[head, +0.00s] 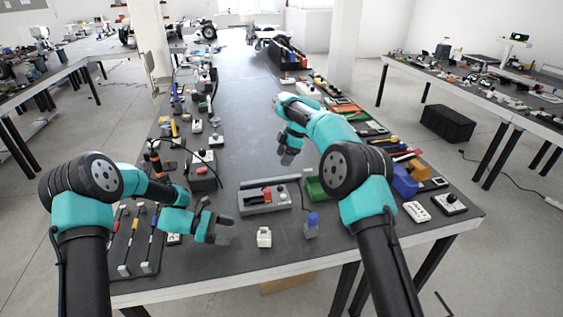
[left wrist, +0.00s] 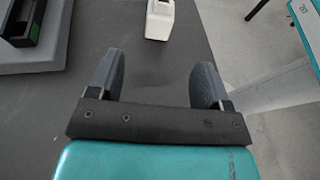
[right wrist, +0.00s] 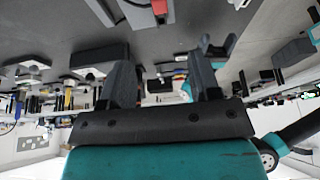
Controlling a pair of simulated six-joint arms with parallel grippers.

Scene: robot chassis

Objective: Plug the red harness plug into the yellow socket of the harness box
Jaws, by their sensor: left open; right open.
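At the left front of the table, thin strips with red (head: 117,214), yellow (head: 135,222) and blue (head: 153,228) parts and pale ends lie side by side; I cannot tell whether they belong to the harness. A grey box (head: 263,207) with a dark slot and a red part stands mid-table; I cannot make out a yellow socket on it. My left gripper (head: 214,222) is open and empty, low over the table left of this box; it also shows in the left wrist view (left wrist: 155,82). My right gripper (head: 289,150) is open and empty beyond the box, also in the right wrist view (right wrist: 162,82).
A small white block (head: 264,238) and a blue-topped block (head: 311,226) stand near the front edge. A dark box with a cable (head: 202,178) stands behind my left gripper. Bins and tools line the right side (head: 405,180).

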